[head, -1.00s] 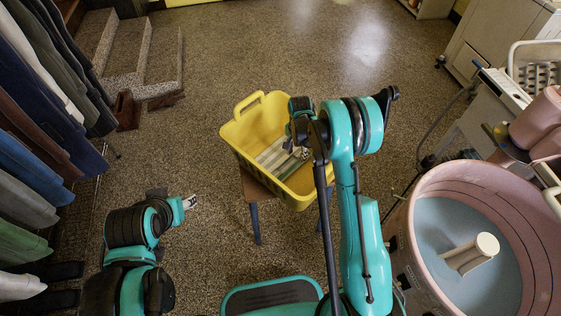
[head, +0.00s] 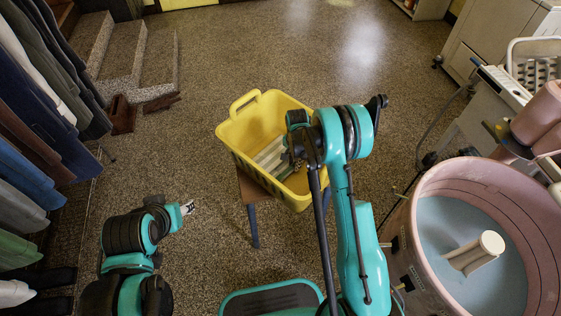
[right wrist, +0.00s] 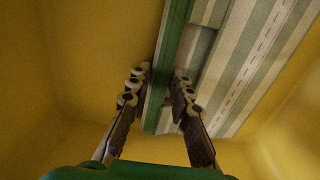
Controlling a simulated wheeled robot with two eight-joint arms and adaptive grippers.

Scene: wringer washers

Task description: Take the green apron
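A yellow basket (head: 238,137) stands on a small wooden stool. Folded cloth with white, grey and green stripes (head: 268,156) lies inside it; the striped cloth (right wrist: 265,60) also shows in the right wrist view. A green strip of cloth (right wrist: 176,35), seemingly the green apron's, runs between the fingertips of my right gripper (right wrist: 162,80). The fingers are close on both sides of it, but whether they press on it is unclear. In the head view my right arm hides part of the basket and cloth. My left gripper (head: 188,208) is over the floor at left, apart from the basket.
A pink washer tub (head: 400,235) with a pale agitator (head: 478,252) stands at right. Clothes (head: 40,110) hang along the left edge, near stone steps (head: 130,75). The speckled floor behind the basket is clear.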

